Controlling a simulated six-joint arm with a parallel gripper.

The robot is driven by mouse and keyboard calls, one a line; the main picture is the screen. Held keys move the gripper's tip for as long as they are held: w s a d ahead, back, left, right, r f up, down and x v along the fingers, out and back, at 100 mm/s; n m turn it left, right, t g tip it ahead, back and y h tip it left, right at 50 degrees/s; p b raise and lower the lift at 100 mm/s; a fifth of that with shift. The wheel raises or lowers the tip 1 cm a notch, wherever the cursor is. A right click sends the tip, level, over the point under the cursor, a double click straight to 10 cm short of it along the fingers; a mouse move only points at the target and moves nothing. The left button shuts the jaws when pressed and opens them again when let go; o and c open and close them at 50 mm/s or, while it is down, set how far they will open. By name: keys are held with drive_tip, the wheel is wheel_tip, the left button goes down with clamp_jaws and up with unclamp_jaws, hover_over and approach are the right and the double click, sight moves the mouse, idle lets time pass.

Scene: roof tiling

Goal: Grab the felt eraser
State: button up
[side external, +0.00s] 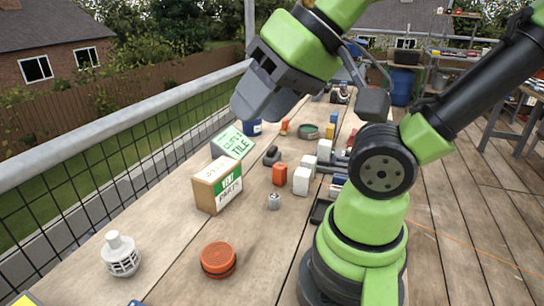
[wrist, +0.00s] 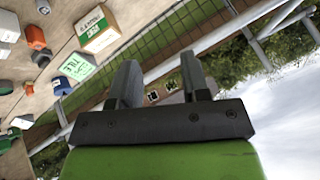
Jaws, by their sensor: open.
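My gripper (side external: 262,104) is raised high above the far left side of the wooden work table. Its two fingers stand apart with nothing between them, as the wrist view (wrist: 160,84) also shows. A small dark block with a grey top (side external: 271,156) lies on the table below my gripper, near the orange block; it looks like the felt eraser, but I cannot be sure. It also shows at the left of the wrist view (wrist: 41,57), well away from the fingers, which point out past the railing.
A vent parts box (side external: 217,184) and a green-white tile box (side external: 232,142) stand near the railing (side external: 130,105). An orange block (side external: 279,174), white blocks (side external: 301,181) and a green ring (side external: 308,131) lie nearby. An orange round cap (side external: 218,259) and white vent (side external: 120,254) are in front.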

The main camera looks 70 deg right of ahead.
drive_tip(key=o, duration=0.7)
drive_tip(key=shift+c, duration=0.2)
drive_tip(key=w+d+m+g+h, duration=0.25)
drive_tip(key=w+d+m, duration=0.25)
drive_tip(key=w+d, duration=0.35)
drive_tip(key=m+g+h, duration=0.4)
drive_tip(key=m+g, duration=0.1)
drive_tip(key=m, duration=0.4)
hover_over(271, 149)
drive_tip(key=a, duration=0.3)
wheel_tip(271, 149, down, 21)
drive_tip(key=x, duration=0.4)
drive_tip(key=shift+w+f, duration=0.15)
drive_tip(key=shift+f, duration=0.2)
drive_tip(key=shift+x, duration=2.85)
